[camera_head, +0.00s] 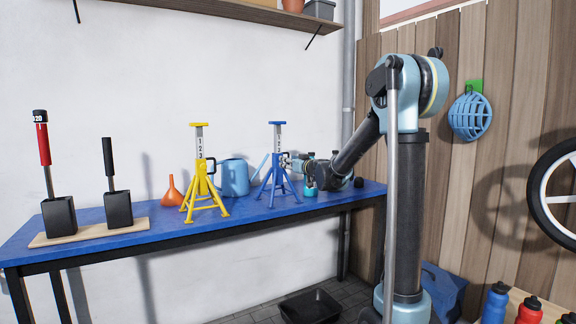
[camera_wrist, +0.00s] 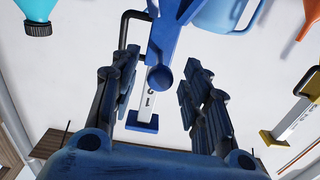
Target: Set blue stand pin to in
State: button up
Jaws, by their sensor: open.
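The blue stand (camera_head: 278,178) stands on the workbench, with a white numbered post and a blue cap. In the wrist view, which is upside down, the stand's blue body (camera_wrist: 172,30) and post fill the upper middle. A round blue knob, apparently the end of the pin (camera_wrist: 165,73), sticks out from the stand toward the camera. My gripper (camera_wrist: 160,68) is open, its fingers on either side of the knob with gaps visible. In the head view my gripper (camera_head: 291,161) is at the stand's right side. How far the pin is in cannot be told.
A black bent handle (camera_wrist: 126,28) juts from the blue stand beside one finger. A yellow stand (camera_head: 201,185), blue watering can (camera_head: 234,178) and orange funnel (camera_head: 172,193) stand to the left. A teal bottle (camera_head: 309,187) is close on the right.

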jog(key=shift+w+a, duration=0.35)
jog(key=shift+w, duration=0.25)
grip_shut()
jog(key=x, duration=0.4)
jog(key=shift+w+a, duration=0.15)
jog(key=shift+w, duration=0.05)
grip_release()
jog(key=shift+s, duration=0.1)
